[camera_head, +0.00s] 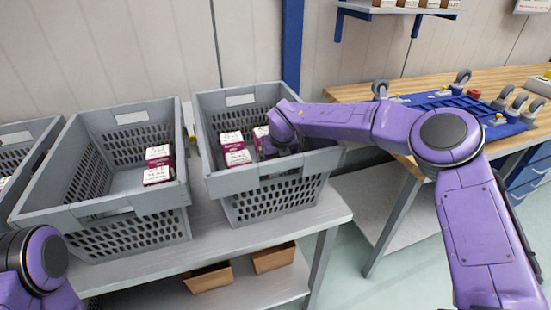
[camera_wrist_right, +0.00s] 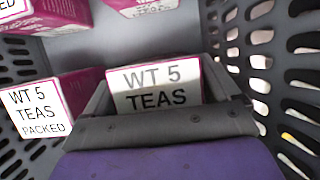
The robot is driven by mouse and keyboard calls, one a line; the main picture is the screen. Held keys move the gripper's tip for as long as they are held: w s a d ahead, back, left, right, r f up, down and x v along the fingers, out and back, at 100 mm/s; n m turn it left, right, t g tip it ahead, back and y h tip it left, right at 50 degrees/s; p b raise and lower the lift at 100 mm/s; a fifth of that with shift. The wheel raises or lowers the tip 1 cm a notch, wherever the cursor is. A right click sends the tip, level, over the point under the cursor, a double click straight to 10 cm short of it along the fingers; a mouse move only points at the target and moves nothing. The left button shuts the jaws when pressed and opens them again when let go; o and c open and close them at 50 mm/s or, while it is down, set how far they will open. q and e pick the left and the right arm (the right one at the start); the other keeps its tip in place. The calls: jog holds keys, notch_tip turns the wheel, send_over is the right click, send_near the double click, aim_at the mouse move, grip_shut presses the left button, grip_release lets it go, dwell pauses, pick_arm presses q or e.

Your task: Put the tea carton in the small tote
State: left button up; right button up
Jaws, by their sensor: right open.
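Several white-and-magenta tea cartons (camera_head: 237,158) lie in the right grey tote (camera_head: 325,157). My right gripper (camera_head: 277,150) is down inside this tote, partly hidden by its own wrist. In the right wrist view its open fingers (camera_wrist_right: 160,85) stand on either side of a tea carton (camera_wrist_right: 155,98) marked "WT 5 TEAS"; I cannot tell whether they touch it. Another carton (camera_wrist_right: 35,112) marked "PACKED" lies just left of the fingers. The middle grey tote (camera_head: 75,213) holds two similar cartons (camera_head: 158,165). My left gripper is out of view; only part of that arm shows at lower left.
A third grey tote (camera_head: 30,125) is cut off at the left edge. The totes stand on a grey table (camera_head: 215,250) with cardboard boxes (camera_head: 208,278) below. The right tote's perforated walls rise close around my right gripper. A wooden workbench (camera_head: 345,95) stands at right.

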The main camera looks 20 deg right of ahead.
jog(key=b+v, duration=0.1)
jog(key=v, duration=1.1)
jog(key=shift+b, duration=0.3)
